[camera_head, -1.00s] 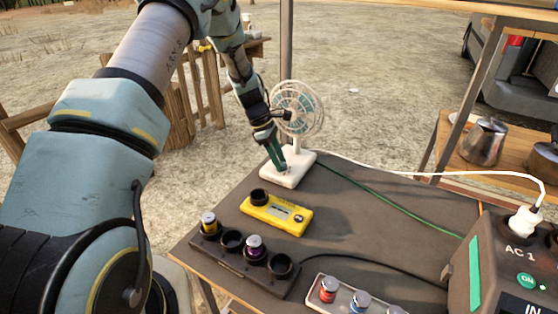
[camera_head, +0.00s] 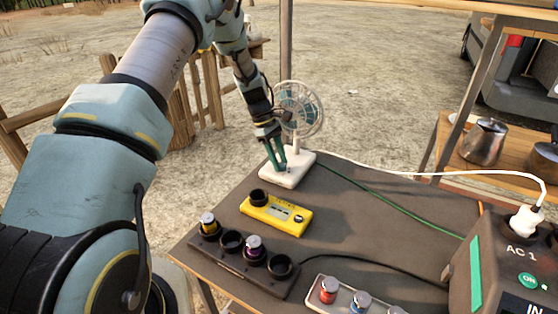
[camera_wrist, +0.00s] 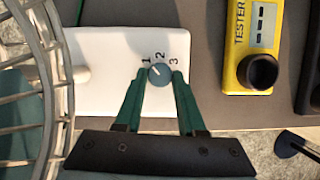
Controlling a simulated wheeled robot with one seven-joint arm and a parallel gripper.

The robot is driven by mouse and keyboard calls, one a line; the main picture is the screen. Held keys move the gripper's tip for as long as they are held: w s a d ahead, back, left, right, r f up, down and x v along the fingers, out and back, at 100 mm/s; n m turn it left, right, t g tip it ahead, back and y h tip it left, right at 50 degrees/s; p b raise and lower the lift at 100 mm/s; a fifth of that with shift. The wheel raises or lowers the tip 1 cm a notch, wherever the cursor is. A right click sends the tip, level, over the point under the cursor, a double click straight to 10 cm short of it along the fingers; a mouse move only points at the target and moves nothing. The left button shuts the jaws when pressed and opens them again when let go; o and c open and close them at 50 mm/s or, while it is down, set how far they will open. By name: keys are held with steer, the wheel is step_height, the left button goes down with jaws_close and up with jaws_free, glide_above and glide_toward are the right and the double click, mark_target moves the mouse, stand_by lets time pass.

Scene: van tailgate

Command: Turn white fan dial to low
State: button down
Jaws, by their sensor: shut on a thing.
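The white fan (camera_head: 300,110) stands at the far corner of the dark table, its base (camera_head: 300,168) flat on the top. In the wrist view the fan base (camera_wrist: 95,50) carries a small grey-blue dial (camera_wrist: 160,75) with the marks 1, 2 and 3 around its upper side. A pale pointer line on the dial seems to slant up and left, near 1; its exact setting is hard to tell. My gripper (camera_wrist: 160,76) is shut on the dial, one green finger on each side. In the head view my gripper (camera_head: 283,165) hides the dial.
A yellow tester (camera_head: 277,214) lies in front of the fan base, close to my gripper. A dark rack (camera_head: 225,258) with round sockets, a tray of jars (camera_head: 345,300) and a power box (camera_head: 510,260) stand nearer. The fan cage (camera_wrist: 30,85) is just left of my fingers.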

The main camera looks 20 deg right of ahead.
mark_target(290, 131)
steer(key=c, duration=0.5)
jaws_free()
steer(key=b+v, duration=0.2)
steer(key=v, duration=0.9)
steer(key=shift+f, duration=0.1)
